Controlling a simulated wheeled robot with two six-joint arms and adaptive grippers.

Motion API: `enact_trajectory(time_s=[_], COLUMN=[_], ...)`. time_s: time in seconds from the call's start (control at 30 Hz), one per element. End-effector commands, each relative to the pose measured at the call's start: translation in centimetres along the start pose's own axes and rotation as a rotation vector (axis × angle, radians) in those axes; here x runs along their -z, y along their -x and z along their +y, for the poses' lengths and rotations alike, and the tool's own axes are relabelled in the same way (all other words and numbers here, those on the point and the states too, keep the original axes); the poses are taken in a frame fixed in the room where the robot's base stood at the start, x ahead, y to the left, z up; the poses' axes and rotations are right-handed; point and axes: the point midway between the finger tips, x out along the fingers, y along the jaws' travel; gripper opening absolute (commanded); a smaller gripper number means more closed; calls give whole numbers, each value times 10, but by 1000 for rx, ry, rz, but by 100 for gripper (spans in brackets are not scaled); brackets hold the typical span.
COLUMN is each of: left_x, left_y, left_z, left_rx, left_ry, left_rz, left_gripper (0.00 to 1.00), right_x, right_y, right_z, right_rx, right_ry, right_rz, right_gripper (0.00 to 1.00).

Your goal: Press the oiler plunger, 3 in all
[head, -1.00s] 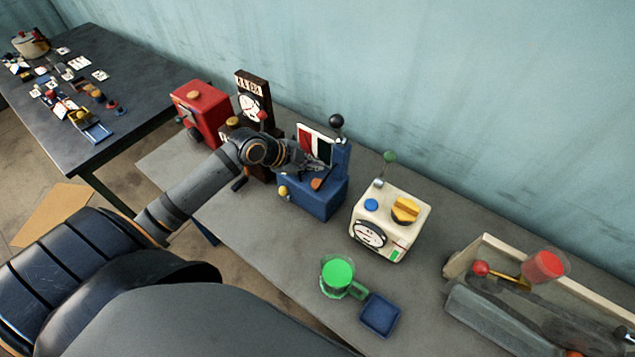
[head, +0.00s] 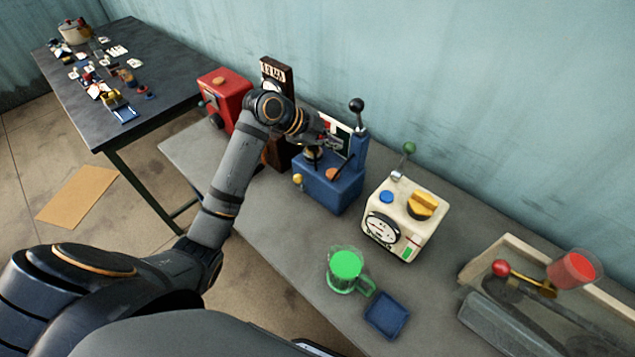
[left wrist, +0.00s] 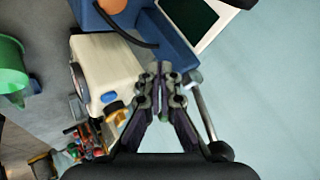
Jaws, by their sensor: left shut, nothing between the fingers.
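I cannot tell for sure which part is the oiler plunger. A blue machine (head: 318,188) stands mid-table with an orange knob (head: 333,174), a yellow knob, a black ball lever (head: 356,106) and a red, white and green panel. A small dark-topped part (head: 313,154) shows on its left side. My left gripper (head: 337,143) is above this machine, by the panel. Its fingers (left wrist: 160,68) are shut and empty in the left wrist view, where the orange knob (left wrist: 112,5) is at the top edge. Contact cannot be seen. My right gripper is not in view.
A cream box (head: 398,235) with a blue button, yellow knob and green ball lever stands right of the blue machine. A green cup (head: 346,265), blue tray (head: 386,316), and red cup (head: 573,270) are nearer right. A red box (head: 224,98) stands left.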

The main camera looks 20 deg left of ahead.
Motion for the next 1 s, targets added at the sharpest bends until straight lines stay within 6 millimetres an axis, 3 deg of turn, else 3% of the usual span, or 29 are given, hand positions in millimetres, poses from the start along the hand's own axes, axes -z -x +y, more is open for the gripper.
enact_trajectory(time_s=[0.47,1.0], left_x=[-1,-36], left_y=[-4,-52], left_z=[2,37], left_rx=[-4,-4], left_ry=[-4,-4], left_rz=[1,1], left_gripper=[0,0], right_x=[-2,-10], right_y=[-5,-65], right_z=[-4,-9], right_rx=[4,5], right_ry=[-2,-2], right_rz=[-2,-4], right_gripper=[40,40])
